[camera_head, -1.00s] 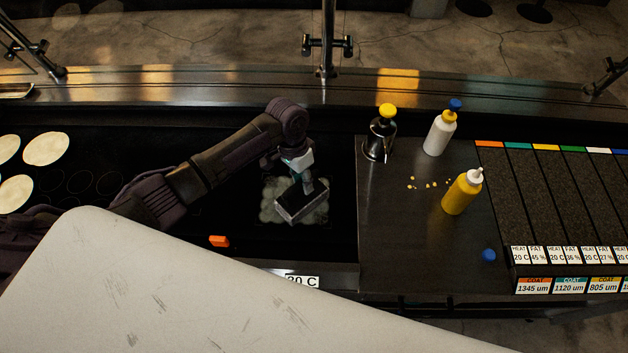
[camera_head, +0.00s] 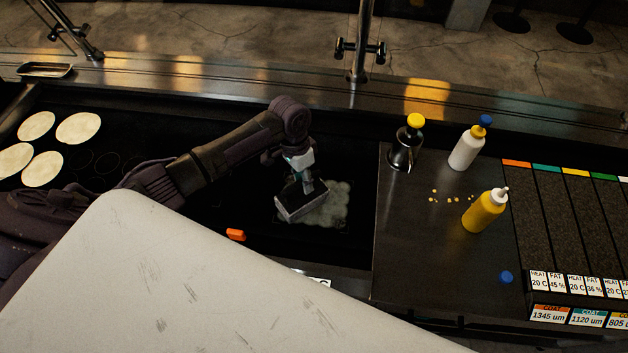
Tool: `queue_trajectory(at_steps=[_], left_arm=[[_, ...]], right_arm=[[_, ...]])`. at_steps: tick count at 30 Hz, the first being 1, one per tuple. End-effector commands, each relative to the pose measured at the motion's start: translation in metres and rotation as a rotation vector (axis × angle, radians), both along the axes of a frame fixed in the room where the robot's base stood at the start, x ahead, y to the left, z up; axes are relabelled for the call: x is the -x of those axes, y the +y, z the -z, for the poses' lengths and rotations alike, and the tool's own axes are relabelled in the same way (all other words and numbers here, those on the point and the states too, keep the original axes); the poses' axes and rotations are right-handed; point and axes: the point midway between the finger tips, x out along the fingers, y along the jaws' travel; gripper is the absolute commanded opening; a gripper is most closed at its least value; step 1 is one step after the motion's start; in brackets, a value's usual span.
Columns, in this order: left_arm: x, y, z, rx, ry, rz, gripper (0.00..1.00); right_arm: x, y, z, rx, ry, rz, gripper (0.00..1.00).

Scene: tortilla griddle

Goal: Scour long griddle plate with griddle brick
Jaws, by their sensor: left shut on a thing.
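My left gripper (camera_head: 306,183) points down over the right part of the long black griddle plate (camera_head: 262,236). It is shut on the griddle brick (camera_head: 301,207), a grey block with a dark top. The brick lies at the left part of a pale, cloudy patch (camera_head: 330,207) on the plate. I cannot tell whether the brick presses on the surface. Tortillas (camera_head: 78,128) lie at the plate's left end. My right gripper is not in view.
Right of the plate, a dark counter (camera_head: 420,250) holds a steel bottle with a yellow cap (camera_head: 405,147), a white bottle (camera_head: 467,148), a yellow bottle (camera_head: 483,212), crumbs and a blue cap (camera_head: 506,277). An orange piece (camera_head: 236,235) lies near the plate's front edge.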

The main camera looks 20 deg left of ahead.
Motion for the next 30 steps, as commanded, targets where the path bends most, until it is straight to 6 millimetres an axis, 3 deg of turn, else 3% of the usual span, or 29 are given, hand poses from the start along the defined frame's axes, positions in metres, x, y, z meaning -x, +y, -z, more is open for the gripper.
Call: queue_trajectory(at_steps=[13, 21, 30], left_arm=[[0.003, 0.008, 0.001, -0.002, 0.002, 0.0, 0.0], [0.009, 0.028, 0.0, -0.004, 0.003, 0.0, 0.0], [0.009, 0.029, -0.001, -0.001, 0.002, 0.0, 0.0]], right_arm=[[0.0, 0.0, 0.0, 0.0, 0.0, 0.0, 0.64], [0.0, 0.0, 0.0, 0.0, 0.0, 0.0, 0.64], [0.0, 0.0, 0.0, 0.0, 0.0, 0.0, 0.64]])
